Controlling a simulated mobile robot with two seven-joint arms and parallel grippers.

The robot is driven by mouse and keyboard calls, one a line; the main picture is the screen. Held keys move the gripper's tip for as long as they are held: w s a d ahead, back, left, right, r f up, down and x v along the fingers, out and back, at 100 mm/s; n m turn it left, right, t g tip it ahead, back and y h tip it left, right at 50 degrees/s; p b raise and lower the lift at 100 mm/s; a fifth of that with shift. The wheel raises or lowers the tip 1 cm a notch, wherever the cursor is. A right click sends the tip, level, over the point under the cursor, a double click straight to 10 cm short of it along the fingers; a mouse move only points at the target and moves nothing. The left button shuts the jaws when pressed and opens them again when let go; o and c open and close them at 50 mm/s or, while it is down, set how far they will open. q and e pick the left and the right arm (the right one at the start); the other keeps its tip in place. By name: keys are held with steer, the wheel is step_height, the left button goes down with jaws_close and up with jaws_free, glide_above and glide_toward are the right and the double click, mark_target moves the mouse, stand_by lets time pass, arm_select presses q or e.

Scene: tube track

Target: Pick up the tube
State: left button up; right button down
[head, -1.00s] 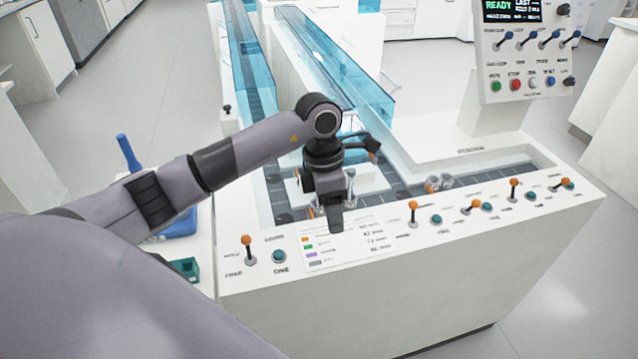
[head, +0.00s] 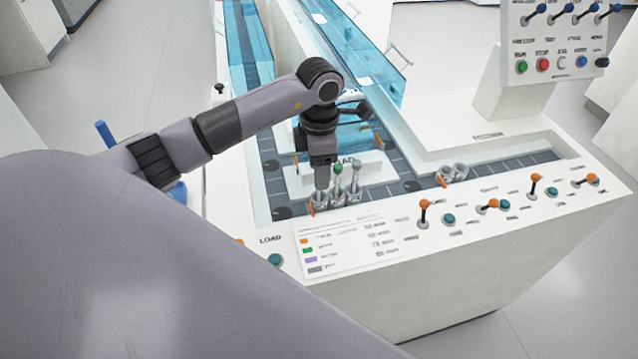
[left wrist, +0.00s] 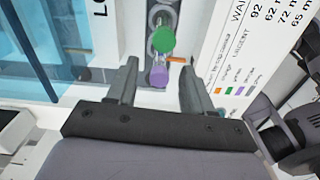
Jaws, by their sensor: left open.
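Capped tubes stand in a row of clear holders on the track's near corner. In the head view I see a green-capped tube (head: 338,170) and a grey-capped tube (head: 356,168). In the left wrist view the green cap (left wrist: 161,40) lies beyond a purple-capped tube (left wrist: 159,77), which my gripper hides in the head view. My left gripper (head: 322,187) points down at the left end of the row. Its open fingers (left wrist: 159,68) show on either side of the purple cap in the wrist view. I cannot tell whether they touch it.
A label card (head: 345,245) lies on the white panel in front of the tubes. Orange levers and teal buttons (head: 447,218) line the front edge. Empty-looking clear holders (head: 452,173) stand farther right on the track. Blue clear covers (head: 350,50) rise behind.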

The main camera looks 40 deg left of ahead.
arm_select(q)
step_height(320, 180, down, 3)
steer(key=shift+f, duration=0.2)
steer(key=c, duration=0.9)
step_height(320, 180, up, 20)
steer(key=shift+a+p, duration=0.1)
steer(key=shift+p, duration=0.45)
